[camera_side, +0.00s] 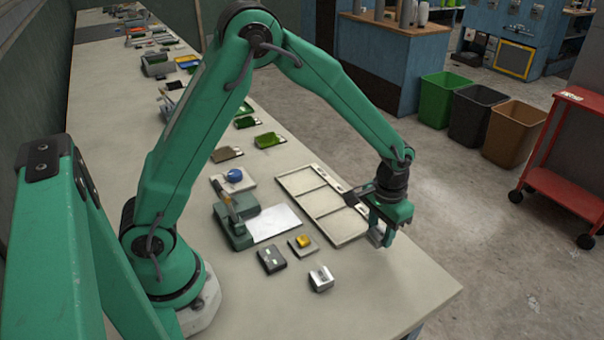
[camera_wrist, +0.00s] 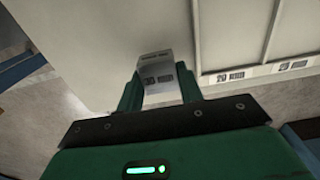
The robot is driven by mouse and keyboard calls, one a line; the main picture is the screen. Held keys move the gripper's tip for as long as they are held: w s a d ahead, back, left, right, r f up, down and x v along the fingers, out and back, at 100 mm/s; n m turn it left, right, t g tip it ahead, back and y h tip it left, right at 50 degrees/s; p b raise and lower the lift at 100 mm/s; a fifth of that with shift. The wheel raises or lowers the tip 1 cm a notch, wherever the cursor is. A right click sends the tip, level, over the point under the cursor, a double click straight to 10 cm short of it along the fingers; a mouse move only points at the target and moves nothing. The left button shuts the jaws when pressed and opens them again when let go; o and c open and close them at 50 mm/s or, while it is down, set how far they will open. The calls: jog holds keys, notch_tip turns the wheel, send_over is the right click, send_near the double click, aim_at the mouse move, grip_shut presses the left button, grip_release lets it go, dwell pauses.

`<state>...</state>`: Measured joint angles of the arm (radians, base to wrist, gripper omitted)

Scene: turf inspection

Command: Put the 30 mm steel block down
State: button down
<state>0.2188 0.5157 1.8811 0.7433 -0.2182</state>
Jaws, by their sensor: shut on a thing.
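My gripper (camera_side: 382,234) is shut on a steel block, which shows between the fingers in the wrist view (camera_wrist: 158,82). The block has dark marking on its face, too blurred to read surely. In the side view the fingers hide most of it, and I cannot tell whether it touches the table. A pale tray with three compartments (camera_side: 308,215) lies just left of the gripper; its edge shows right of the block in the wrist view (camera_wrist: 195,45). One label there reads about 20 mm (camera_wrist: 231,76). The block is outside the tray.
A dark box (camera_side: 272,260), a yellow piece on a pad (camera_side: 304,241) and a green device (camera_side: 234,232) with a white sheet (camera_side: 275,224) lie left. Bare tabletop (camera_side: 400,285) is in front; the table's right edge is close.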

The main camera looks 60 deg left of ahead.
aim_at(381, 231)
jog(key=shift+f, duration=1.6)
jog(key=shift+f, duration=0.15)
jog(key=c, duration=0.9)
grip_release()
notch_tip(381, 231, up, 12)
jog(key=shift+f, duration=0.2)
jog(key=shift+r, duration=0.35)
